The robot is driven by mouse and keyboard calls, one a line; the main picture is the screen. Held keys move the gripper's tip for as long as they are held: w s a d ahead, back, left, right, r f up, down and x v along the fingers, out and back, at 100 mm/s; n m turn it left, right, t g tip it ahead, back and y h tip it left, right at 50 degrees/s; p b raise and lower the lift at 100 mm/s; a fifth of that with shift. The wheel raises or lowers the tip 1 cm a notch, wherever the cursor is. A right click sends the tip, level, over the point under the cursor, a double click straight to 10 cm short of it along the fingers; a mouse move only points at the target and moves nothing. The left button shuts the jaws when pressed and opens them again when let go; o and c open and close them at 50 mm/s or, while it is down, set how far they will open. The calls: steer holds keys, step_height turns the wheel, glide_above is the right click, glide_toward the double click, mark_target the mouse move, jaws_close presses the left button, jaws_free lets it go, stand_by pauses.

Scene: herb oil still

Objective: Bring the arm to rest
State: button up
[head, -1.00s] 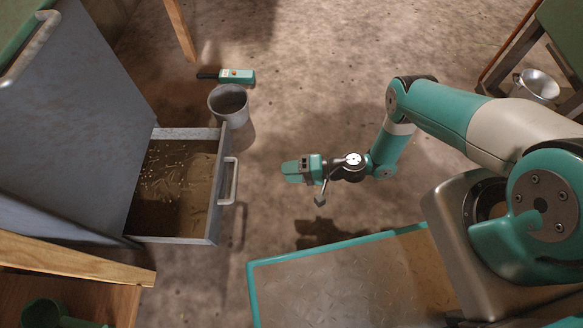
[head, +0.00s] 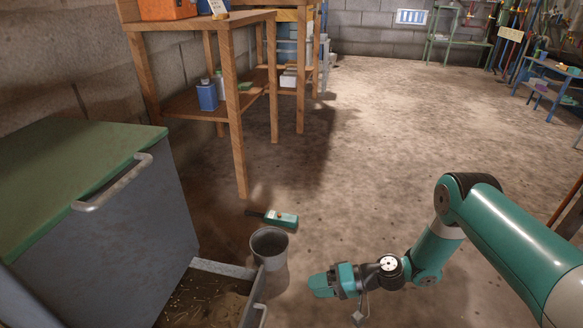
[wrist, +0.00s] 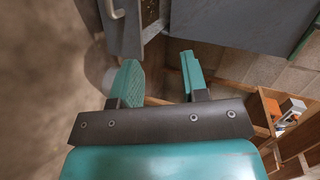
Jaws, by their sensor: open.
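My gripper (head: 322,284) is held in the air at the lower middle of the head view, at the end of my bent arm. It points left, toward the open drawer (head: 262,297) of the grey cabinet. In the wrist view my gripper (wrist: 160,78) shows its two teal fingers spread apart, with nothing between them. In the head view the gripper appears to the right of the grey bucket (head: 270,243) and apart from it.
The grey cabinet (head: 125,225) with a green top stands at left; brown material lies in its drawer. A teal handheld device (head: 281,220) lies on the floor behind the bucket. A wooden shelf (head: 236,130) stands beyond. The floor (head: 400,130) at centre and right is clear.

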step_height(320, 180, up, 28)
steer(key=s+r+n+g+h+p, duration=0.1)
steer(key=s+n+g+h+p, duration=0.15)
steer(key=n+h, duration=0.25)
steer(key=s+d+r+t+h+p, duration=0.15)
steer(key=s+d+r, duration=0.25)
steer(key=s+r, duration=0.45)
steer(key=s+d+r+t+h+p, duration=0.1)
steer(key=s+d+r+h+p, duration=0.15)
steer(key=s+r, duration=0.65)
step_height(320, 180, up, 37)
steer(key=s+d+p, duration=0.1)
steer(key=p, duration=3.6)
steer(key=shift+s+r+n+h, duration=0.15)
steer(key=shift+s+n+h, duration=0.15)
steer(key=shift+h, duration=0.1)
